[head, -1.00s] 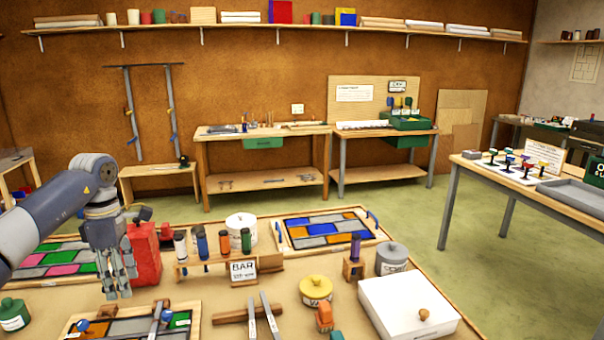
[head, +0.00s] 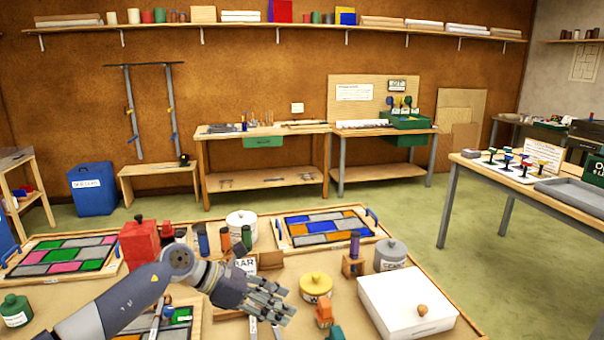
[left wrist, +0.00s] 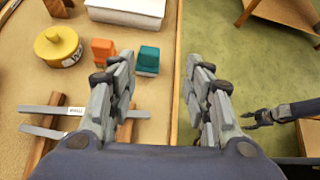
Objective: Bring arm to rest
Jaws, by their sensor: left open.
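My left gripper (head: 268,302) is over the front middle of the worktable, beside the yellow pot (head: 316,286). It is open, with nothing between its fingers. My right gripper (left wrist: 255,118) shows small at the right of the left wrist view, over the floor. It is out of the head view, and its fingers are too small to judge.
On the worktable (head: 232,328) stand a red can (head: 140,243), a white box (head: 407,303), a grey pot (head: 391,255) and leaded panels, including a blue one (head: 325,228). Beyond the table's edge is open green floor (head: 410,210). A blue bin (head: 92,188) stands at the back left.

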